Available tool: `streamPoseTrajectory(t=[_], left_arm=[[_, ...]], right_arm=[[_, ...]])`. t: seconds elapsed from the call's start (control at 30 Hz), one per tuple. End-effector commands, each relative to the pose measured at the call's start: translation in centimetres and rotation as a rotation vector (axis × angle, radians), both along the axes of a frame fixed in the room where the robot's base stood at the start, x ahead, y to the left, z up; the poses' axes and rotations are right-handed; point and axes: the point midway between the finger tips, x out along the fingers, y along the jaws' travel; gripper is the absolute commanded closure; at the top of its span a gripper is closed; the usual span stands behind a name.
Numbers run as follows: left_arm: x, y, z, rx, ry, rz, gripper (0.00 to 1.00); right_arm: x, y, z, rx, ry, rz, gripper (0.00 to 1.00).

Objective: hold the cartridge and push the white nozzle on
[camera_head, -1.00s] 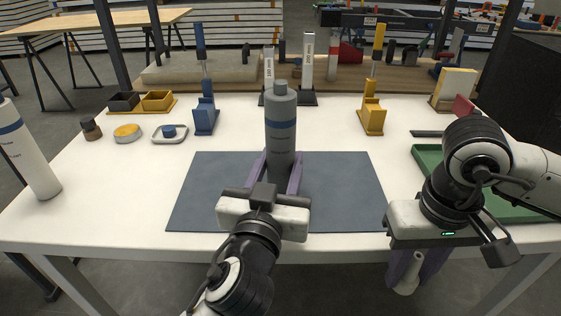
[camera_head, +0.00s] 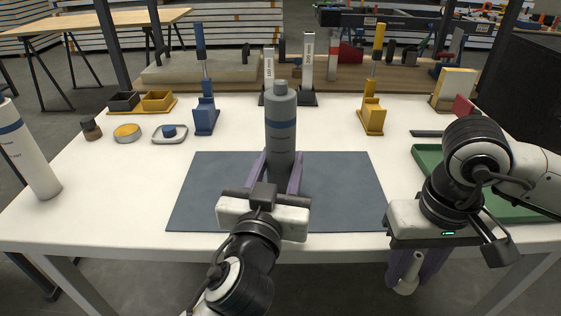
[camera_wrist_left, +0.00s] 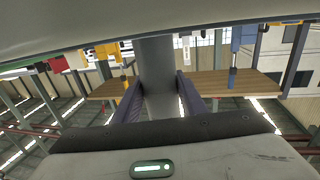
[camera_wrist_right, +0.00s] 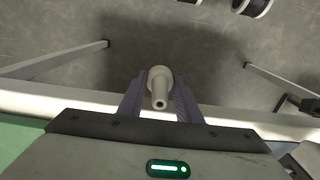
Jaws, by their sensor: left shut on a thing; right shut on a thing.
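In the head view the nozzle (camera_head: 406,282) is partly hidden by the fingers. Nozzle and cartridge are well apart.
The dark mat (camera_head: 215,190) lies mid-table. A green tray (camera_head: 428,155) lies at right, partly behind my right arm. A white cartridge (camera_head: 30,155) stands at far left. Blue (camera_head: 205,115) and yellow (camera_head: 372,115) stands are behind the mat. Small containers (camera_head: 127,133) are at left.

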Motion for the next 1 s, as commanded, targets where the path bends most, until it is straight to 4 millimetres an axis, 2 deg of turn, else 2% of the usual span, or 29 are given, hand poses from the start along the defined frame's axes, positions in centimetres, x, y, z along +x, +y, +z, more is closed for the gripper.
streamPoseTrajectory(t=[0.2,0.23,0.33,0.67,0.77,1.0], left_arm=[[0.0,0.0,0.0,0.0,0.0,0.0,0.89],[0.0,0.0,0.0,0.0,0.0,0.0,0.57],[0.0,0.0,0.0,0.0,0.0,0.0,0.4],[-0.3,0.0,-0.1,-0.001,0.001,0.0,0.4],[-1.4,0.2,-0.1,-0.002,0.004,-0.002,0.4],[-5.4,1.1,-0.1,-0.002,0.005,-0.001,0.4]], right_arm=[[0.0,0.0,0.0,0.0,0.0,0.0,0.9],[0.0,0.0,0.0,0.0,0.0,0.0,0.9],[0.0,0.0,0.0,0.0,0.0,0.0,0.9],[0.0,0.0,0.0,0.0,0.0,0.0,0.9],[0.0,0.0,0.0,0.0,0.0,0.0,0.9],[0.0,0.0,0.0,0.0,0.0,0.0,0.9]])
